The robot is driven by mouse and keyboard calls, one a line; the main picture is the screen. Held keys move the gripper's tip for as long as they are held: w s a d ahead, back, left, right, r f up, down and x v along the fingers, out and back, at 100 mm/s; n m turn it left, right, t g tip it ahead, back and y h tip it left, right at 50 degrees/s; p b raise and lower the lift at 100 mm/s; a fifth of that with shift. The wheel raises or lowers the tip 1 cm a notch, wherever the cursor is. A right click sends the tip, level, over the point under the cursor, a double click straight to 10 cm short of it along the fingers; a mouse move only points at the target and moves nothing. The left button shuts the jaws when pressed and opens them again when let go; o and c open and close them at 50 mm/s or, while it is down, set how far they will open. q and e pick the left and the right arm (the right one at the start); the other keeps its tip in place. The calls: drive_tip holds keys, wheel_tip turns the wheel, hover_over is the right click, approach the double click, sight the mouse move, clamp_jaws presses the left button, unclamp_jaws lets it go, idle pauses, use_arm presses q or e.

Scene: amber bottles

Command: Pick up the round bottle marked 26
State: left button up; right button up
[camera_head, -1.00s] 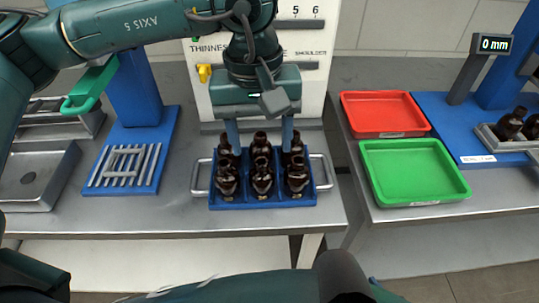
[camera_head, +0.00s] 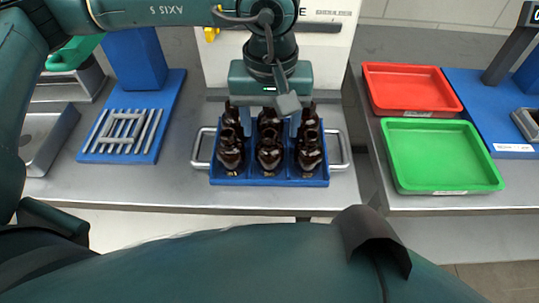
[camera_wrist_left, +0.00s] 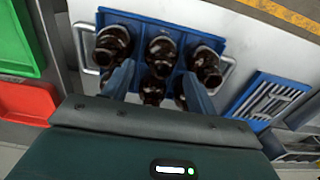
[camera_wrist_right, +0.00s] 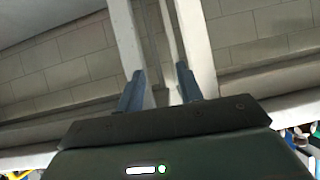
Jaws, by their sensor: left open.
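Several dark amber bottles stand upright in a blue tray (camera_head: 268,182) in the head view, in a front and a back row. The front ones are a left bottle (camera_head: 230,152), a middle bottle (camera_head: 269,153) and a right bottle (camera_head: 309,153). No number is legible, so I cannot tell which is marked 26. My left gripper (camera_wrist_left: 156,76) is open, pointing down over the back row. In the left wrist view its fingers stand either side of the back middle bottle (camera_wrist_left: 153,92); contact cannot be told. My right gripper (camera_wrist_right: 161,76) is open and empty, away from the bottles.
The blue tray has metal side handles. A red tray (camera_head: 455,103) and a green tray (camera_head: 497,187) lie to the right. A blue stand with a slatted base (camera_head: 168,110) is on the left. Bare metal table shows between stand and bottle tray.

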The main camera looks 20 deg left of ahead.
sight(270, 134)
use_arm(q)
wheel_tip(270, 134, down, 4)
drive_tip(key=shift+s+a+r+b, duration=0.1)
drive_tip(key=shift+b, duration=0.4)
drive_tip(key=shift+c, duration=0.6)
drive_tip(key=c, duration=0.7)
